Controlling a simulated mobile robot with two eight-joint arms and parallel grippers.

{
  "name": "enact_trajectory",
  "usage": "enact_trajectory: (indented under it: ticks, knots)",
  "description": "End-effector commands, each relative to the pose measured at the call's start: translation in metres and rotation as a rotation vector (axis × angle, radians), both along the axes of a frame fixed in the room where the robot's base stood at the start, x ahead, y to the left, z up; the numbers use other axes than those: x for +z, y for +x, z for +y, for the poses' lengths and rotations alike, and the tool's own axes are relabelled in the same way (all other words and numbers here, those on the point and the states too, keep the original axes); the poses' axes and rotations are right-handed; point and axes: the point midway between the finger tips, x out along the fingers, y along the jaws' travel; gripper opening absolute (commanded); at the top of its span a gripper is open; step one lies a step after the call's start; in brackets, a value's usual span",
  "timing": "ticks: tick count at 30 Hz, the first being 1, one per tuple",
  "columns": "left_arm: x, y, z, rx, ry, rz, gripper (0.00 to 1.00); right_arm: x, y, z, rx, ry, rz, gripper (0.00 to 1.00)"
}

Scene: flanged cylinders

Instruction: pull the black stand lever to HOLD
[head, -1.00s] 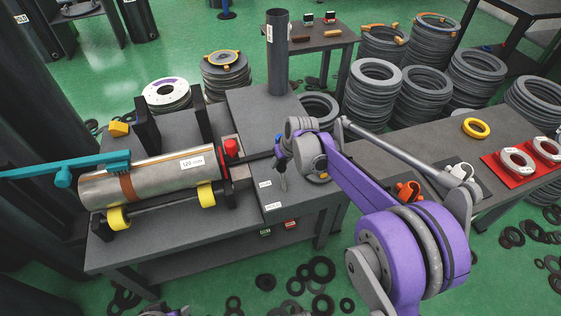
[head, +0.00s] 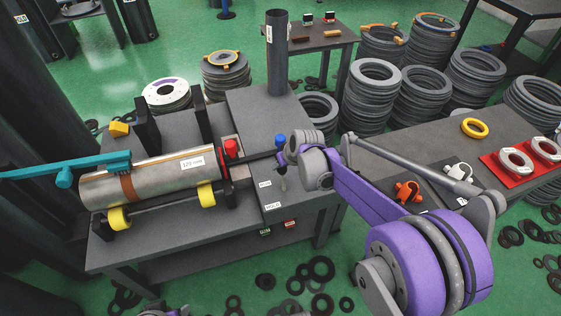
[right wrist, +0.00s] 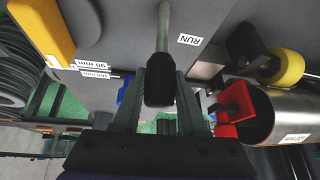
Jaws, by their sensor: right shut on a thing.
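The black stand lever shows in the right wrist view as a grey rod with a black grip (right wrist: 160,88). My right gripper (right wrist: 160,76) is shut on that grip, one finger on each side. In the head view my right gripper (head: 284,160) is at the right part of the stand table, beside the RUN label (head: 265,184) and behind the HOLD label (head: 273,206). It hides most of the lever there, so its exact setting is hard to tell. The RUN label also shows in the right wrist view (right wrist: 190,40). My left gripper is not in view.
A steel cylinder (head: 140,180) lies on yellow rollers (head: 119,218) with a teal bar (head: 100,162) at its left. A red knob (head: 231,147) and a blue knob (head: 280,140) stand near my right gripper. A dark upright tube (head: 277,55) is behind.

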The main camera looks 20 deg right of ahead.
Motion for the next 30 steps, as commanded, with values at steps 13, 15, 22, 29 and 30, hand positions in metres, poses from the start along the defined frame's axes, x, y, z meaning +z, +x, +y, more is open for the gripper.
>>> enact_trajectory:
  ticks: [13,15,22,29,30]
  knots:
    - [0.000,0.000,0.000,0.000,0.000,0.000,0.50,0.003,-0.047,-0.002,-0.005,0.015,-0.400,0.00]
    - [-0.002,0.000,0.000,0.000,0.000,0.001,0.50,0.003,-0.053,-0.002,-0.004,0.017,-0.454,0.00]
    - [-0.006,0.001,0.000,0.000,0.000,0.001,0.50,0.000,-0.067,-0.003,-0.005,0.021,-0.585,0.00]
    - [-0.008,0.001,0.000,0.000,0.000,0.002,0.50,-0.003,-0.076,-0.004,-0.004,0.023,-0.674,0.00]
    - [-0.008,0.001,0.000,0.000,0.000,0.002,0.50,-0.003,-0.077,-0.004,-0.005,0.023,-0.687,0.00]
